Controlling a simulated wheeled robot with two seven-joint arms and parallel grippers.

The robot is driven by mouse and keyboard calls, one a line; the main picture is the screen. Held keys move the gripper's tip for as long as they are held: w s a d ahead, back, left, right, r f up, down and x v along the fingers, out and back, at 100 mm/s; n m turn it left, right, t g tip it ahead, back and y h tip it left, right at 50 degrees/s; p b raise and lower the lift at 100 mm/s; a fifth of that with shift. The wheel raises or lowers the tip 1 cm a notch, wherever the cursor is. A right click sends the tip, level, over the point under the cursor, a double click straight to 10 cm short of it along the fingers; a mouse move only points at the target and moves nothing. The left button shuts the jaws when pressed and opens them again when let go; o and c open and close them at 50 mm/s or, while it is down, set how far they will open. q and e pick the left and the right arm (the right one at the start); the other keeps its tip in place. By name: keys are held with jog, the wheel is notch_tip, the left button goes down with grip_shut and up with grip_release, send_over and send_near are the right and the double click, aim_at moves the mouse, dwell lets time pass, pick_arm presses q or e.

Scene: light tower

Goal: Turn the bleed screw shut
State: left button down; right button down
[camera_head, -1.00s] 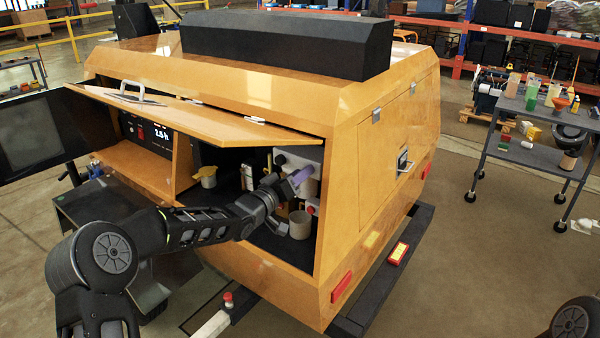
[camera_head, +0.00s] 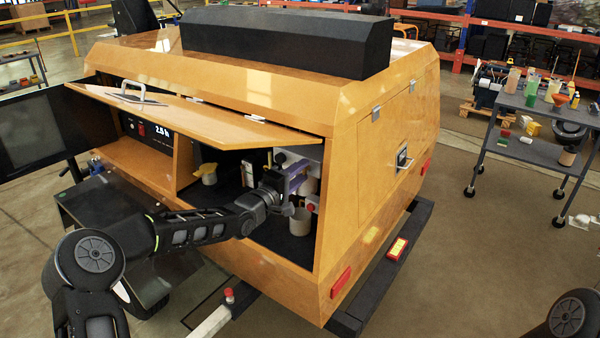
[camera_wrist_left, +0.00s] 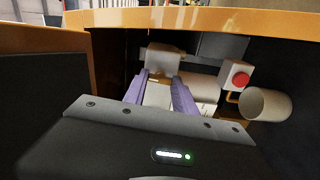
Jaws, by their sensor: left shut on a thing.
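My left gripper (camera_head: 296,184) reaches into the open side compartment of the orange light tower housing (camera_head: 345,190). Its two purple fingers also show in the left wrist view (camera_wrist_left: 161,90), on either side of pale fittings. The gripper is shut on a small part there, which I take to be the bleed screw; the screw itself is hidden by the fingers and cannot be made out. A white cylinder (camera_wrist_left: 198,88) lies just beyond the fingers. My right gripper is not in view.
A grey cup (camera_head: 300,222) and a red button (camera_wrist_left: 240,79) are close to the gripper. A yellow cup (camera_head: 207,172) stands farther left inside. A grey cart (camera_head: 540,150) stands at right, with open floor between.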

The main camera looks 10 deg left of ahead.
pick_arm(q)
jog(key=shift+n, duration=0.5)
jog(key=c, duration=1)
grip_release()
jog(key=b+v, duration=0.1)
jog(key=v, duration=0.6)
jog(key=shift+s+b, duration=0.3)
jog(key=shift+s, duration=0.05)
jog(key=shift+a, duration=0.1)
